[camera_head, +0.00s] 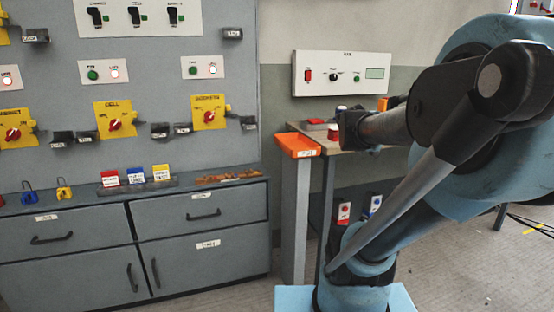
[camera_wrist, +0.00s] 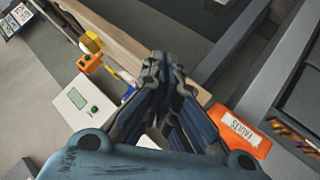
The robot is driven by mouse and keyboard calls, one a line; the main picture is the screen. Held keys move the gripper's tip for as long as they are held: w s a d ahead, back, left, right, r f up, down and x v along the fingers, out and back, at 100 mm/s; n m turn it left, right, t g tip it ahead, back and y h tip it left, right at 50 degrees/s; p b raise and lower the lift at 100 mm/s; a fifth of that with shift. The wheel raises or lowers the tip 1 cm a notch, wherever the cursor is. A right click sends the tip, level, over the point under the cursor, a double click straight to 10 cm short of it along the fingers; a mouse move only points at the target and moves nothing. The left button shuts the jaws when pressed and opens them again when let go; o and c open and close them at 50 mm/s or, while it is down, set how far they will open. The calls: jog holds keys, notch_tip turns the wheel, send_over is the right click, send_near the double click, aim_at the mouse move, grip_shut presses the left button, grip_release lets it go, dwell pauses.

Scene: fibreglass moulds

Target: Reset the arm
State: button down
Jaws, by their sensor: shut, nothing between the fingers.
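My gripper (camera_wrist: 163,62) shows in the wrist view with its blue and dark fingers drawn together. The fingertips meet near the middle of the picture, and nothing is held between them. In that view the fingers lie in front of a wooden bench edge (camera_wrist: 118,36). In the head view my light blue and dark arm fills the right side, with a grey link reaching left across the bench. I cannot clearly make out the gripper's fingers in the head view.
An orange tray (camera_head: 298,144) stands on a grey post beside the bench; it also shows in the wrist view (camera_wrist: 240,134). A white control box (camera_head: 342,73) is on the wall behind. Grey drawers (camera_head: 205,212) and a switch panel (camera_head: 150,140) stand left. Floor shows in front.

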jog(key=s+a+f+m+g+y, duration=0.1)
jog(key=s+a+f+g, duration=0.3)
jog(key=s+f, duration=0.5)
jog(key=s+a+f+m+g+y, duration=0.1)
jog(key=s+a+f+g+y, duration=0.2)
jog(key=s+a+f, duration=0.3)
jog(key=s+f+g, duration=0.1)
jog(key=s+f, duration=0.2)
jog(key=s, duration=0.4)
jog(key=shift+a+m+y, duration=0.15)
jog(key=shift+m+y, duration=0.15)
jog(key=shift+y, duration=0.1)
jog(key=shift+s+f, duration=0.1)
